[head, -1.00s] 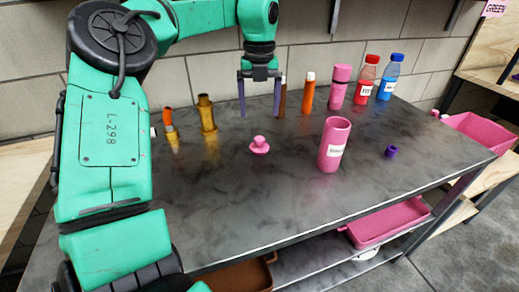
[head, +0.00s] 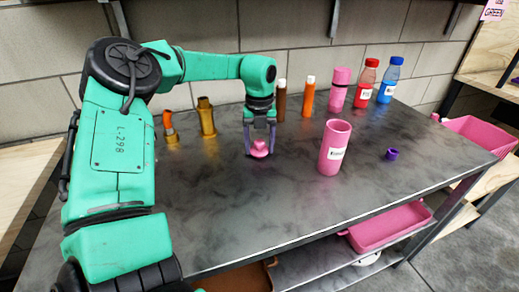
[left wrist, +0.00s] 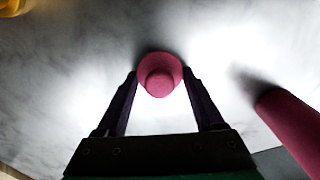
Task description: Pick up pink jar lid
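The pink jar lid (head: 259,149) lies on the dark grey table (head: 230,215), left of an open pink jar (head: 334,147) with a white label. My left gripper (head: 260,153) points down over the lid, with one finger on each side of it. In the left wrist view the lid (left wrist: 160,76) shows between the fingertips of my left gripper (left wrist: 160,76). The fingers are apart, and I cannot tell for sure whether they touch its rim. My right gripper is not in view.
Brass and orange-tipped pieces (head: 207,117) stand behind left. Brown and orange tubes (head: 308,97), a closed pink jar (head: 339,89), and red (head: 367,83) and blue (head: 389,81) bottles stand along the back. A purple cap (head: 392,154) lies right. The front of the table is clear.

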